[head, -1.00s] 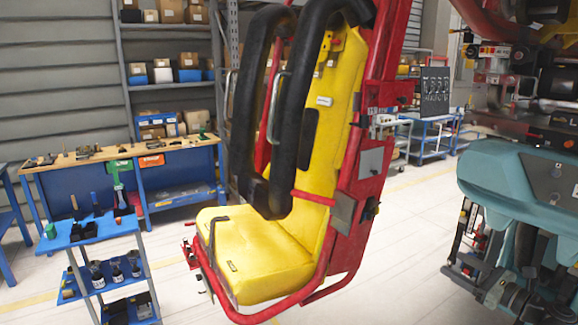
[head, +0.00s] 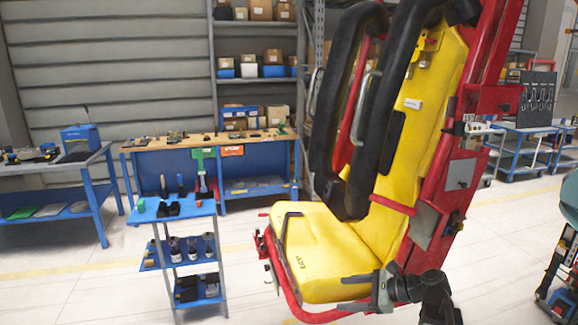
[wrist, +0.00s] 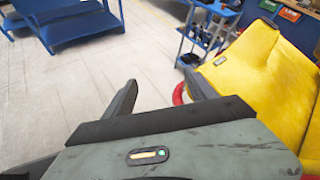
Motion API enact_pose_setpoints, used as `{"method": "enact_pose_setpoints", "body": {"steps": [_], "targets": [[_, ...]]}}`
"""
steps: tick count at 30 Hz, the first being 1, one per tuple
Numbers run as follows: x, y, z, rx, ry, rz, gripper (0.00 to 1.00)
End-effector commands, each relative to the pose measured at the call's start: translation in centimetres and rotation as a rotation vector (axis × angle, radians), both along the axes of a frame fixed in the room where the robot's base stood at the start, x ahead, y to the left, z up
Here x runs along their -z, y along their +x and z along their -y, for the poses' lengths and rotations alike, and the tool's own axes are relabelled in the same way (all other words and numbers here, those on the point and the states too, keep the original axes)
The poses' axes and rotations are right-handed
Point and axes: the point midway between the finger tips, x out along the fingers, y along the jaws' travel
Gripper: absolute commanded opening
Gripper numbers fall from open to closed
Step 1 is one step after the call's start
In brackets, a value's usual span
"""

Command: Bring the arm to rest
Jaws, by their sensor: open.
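My gripper (head: 345,292) shows at the bottom of the head view, at the front of the yellow seat's lower edge. In the wrist view its two fingers (wrist: 160,82) stand apart, with bare floor between them and nothing held. The yellow seat (head: 325,245) with its red frame (head: 447,185) and black shoulder restraint (head: 385,110) hangs right of centre in the head view. In the wrist view the seat (wrist: 255,75) lies close to the right finger; I cannot tell whether they touch.
A small blue cart (head: 172,212) with bottles stands left of the seat. A workbench (head: 240,180) and another blue table (head: 100,165) stand behind and to the left. Shelves with boxes (head: 240,70) line the wall. The floor (head: 90,290) at the front left is clear.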

Motion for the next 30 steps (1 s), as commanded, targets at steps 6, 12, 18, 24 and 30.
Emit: {"method": "enact_pose_setpoints", "body": {"steps": [6,12,18,24,30], "targets": [[7.1,-4.1,-10.9,-0.456,-0.44,0.122,0.65],[11.9,-7.4,-10.4,-0.92,-0.861,0.285,0.65],[13.3,-8.4,-3.3,-1.318,-1.136,0.374,0.65],[13.3,-8.5,-1.9,-1.498,-1.154,0.462,0.65],[13.3,-8.5,-1.9,-1.503,-1.153,0.469,0.65]]}}
